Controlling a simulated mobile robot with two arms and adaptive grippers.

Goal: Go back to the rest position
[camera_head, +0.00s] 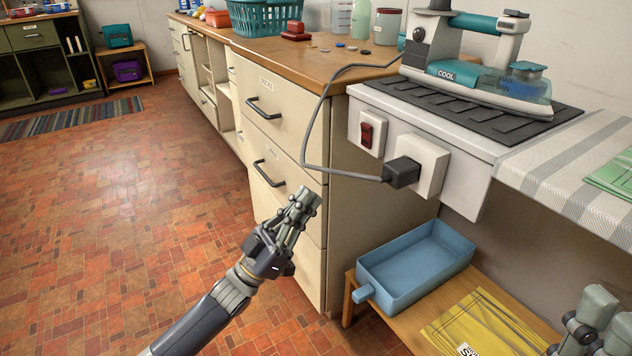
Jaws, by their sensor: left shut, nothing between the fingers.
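My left gripper (299,203) is shut and empty. It shows in front of the cream drawer cabinet (285,130), below the drawer handles, with clear space around it. My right gripper (592,318) is at the bottom right corner, partly cut off by the frame edge, and I cannot tell whether its fingers are open or shut. A blue tub (410,290) with a short handle sits on a low wooden bench (349,300) between the two grippers. It looks empty.
A teal iron (485,75) rests on a dark ribbed mat at the right. Its cord runs to a black plug (401,172) in a white socket beside a red switch (367,134). A yellow packet (490,325) lies on the bench. The tiled floor (120,220) at left is clear.

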